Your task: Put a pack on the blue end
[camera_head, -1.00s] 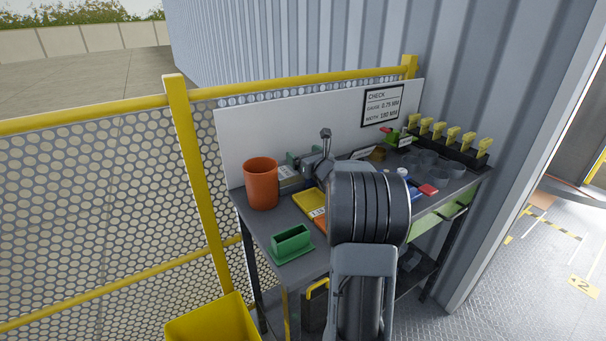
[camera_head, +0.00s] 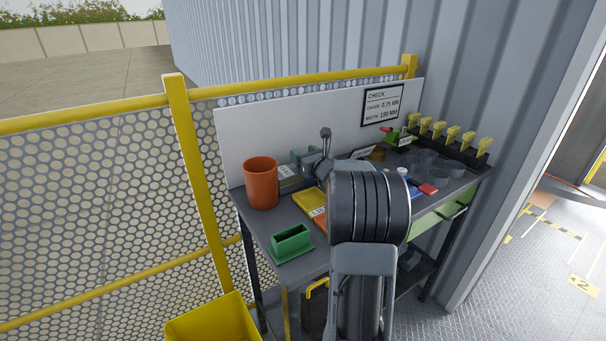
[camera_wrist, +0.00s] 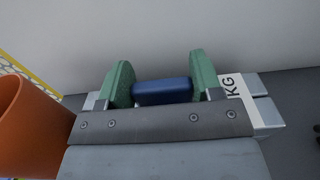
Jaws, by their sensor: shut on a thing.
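My gripper (camera_wrist: 161,88) has two green finger pads. In the wrist view they are shut on a dark blue pack (camera_wrist: 163,93), one pad at each end of it. In the head view my gripper (camera_head: 302,160) is over the back of the bench, just right of the orange cup, and the pack is not clear there. A pale strip lettered KG (camera_wrist: 232,92) shows beside and behind the right pad. Whether the pack touches anything below is hidden. Small blue (camera_head: 413,188) and red (camera_head: 428,189) pieces lie on the bench right of my arm. I cannot identify a blue end for certain.
The orange cup (camera_head: 261,183) stands close left of my gripper. A green holder (camera_head: 291,243) is at the bench's front left. A yellow tray (camera_head: 308,202) lies near my arm. A white board (camera_head: 300,120) stands behind. Grey cups and yellow-topped items fill the right end.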

